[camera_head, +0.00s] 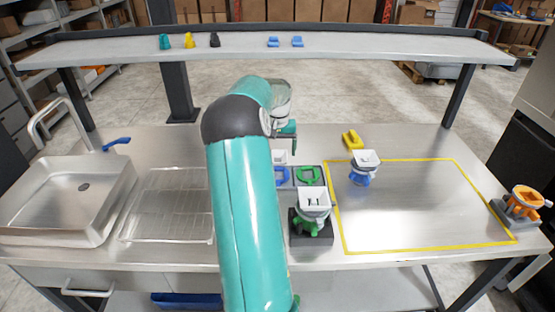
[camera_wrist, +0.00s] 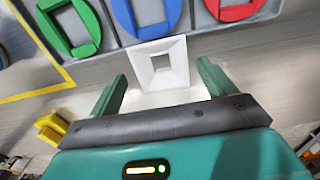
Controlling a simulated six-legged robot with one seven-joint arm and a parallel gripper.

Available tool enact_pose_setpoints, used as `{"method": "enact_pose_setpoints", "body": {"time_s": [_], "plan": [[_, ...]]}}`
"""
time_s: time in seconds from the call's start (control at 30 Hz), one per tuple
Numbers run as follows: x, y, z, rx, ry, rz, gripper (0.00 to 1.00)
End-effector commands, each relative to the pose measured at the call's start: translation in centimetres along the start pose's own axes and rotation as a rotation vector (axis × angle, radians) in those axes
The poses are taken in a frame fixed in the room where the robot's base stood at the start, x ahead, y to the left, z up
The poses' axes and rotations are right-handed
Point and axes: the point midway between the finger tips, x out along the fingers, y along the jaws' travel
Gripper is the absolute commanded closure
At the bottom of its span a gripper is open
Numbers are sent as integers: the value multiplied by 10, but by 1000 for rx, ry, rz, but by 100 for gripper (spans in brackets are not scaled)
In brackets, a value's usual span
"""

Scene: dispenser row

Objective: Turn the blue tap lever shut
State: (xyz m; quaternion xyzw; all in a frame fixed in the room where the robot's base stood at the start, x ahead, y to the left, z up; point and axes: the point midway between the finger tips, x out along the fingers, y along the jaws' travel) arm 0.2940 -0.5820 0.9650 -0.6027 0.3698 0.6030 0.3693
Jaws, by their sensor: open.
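The blue tap lever (camera_head: 117,141) sticks out behind the right rear corner of the sink, at the left of the head view. It slants slightly up to the right. The grey tap spout (camera_head: 62,112) arches at the sink's rear left. My gripper (camera_head: 287,131) is over the middle of the bench, well to the right of the lever, and partly hidden by my arm. In the wrist view my gripper (camera_wrist: 162,84) has its green fingers wide apart. A white square funnel-like piece (camera_wrist: 160,66) shows between and beyond them; I cannot tell whether they touch it. The lever is not in the wrist view.
The sink (camera_head: 68,205) and a wire drying rack (camera_head: 168,205) fill the left. A grey holder with coloured rings (camera_wrist: 205,18) lies near my gripper. Dispensers (camera_head: 313,208) (camera_head: 364,167) stand to the right. A raised shelf (camera_head: 350,49) spans the back.

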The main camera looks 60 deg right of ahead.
Motion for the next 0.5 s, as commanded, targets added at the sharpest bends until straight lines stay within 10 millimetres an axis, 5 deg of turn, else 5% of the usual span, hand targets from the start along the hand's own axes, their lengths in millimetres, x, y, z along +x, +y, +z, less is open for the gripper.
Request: {"method": "enact_pose_setpoints", "body": {"time_s": [0.2,0.43,0.5], "plan": [[31,-2,1,1,-2,0,17],[32,-2,0,1,0,0,17],[32,-2,0,0,0,0,31]]}}
